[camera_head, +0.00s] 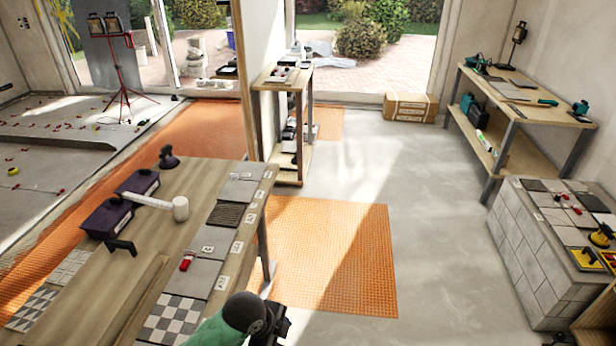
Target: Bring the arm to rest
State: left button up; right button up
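A teal and black arm of mine comes in at the bottom edge, left of centre, and I take it for my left arm. Its dark end, my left gripper (275,322), is beside the near right corner of the wooden workbench (160,225). Its fingers cannot be made out, and nothing is seen held in it. My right gripper cannot be made out in this view.
The workbench holds a white-headed mallet (180,208), purple boxes (106,218), a suction cup (168,158), a red clip (187,262) and several tiles. A tiled block (530,250) stands right, a tool table (520,110) behind it. Floor between is clear, with orange matting (335,255).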

pick_arm(q)
jog(key=s+a+f+n+y, duration=0.1)
jog(key=s+a+n+y, duration=0.3)
jog(key=s+a+n, duration=1.4)
jog(key=w+d+f+n, duration=0.1)
jog(key=d+f, duration=0.1)
jog(key=f, duration=1.2)
jog(key=w+d+f+n, duration=0.1)
jog(key=d+f, duration=0.2)
jog(key=f, duration=1.2)
jog(key=s+f, duration=0.3)
jog(key=f, duration=0.7)
jog(key=s+f+g, duration=0.1)
jog(key=s+f, duration=0.3)
jog(key=f, duration=0.5)
jog(key=shift+s+f+h, duration=0.2)
jog(key=shift+f+h, duration=0.1)
jog(key=shift+f, duration=0.05)
pick_arm(e)
jog(key=shift+w+d+r, duration=0.25)
jog(key=shift+d+r, duration=0.2)
jog(key=shift+d, duration=0.2)
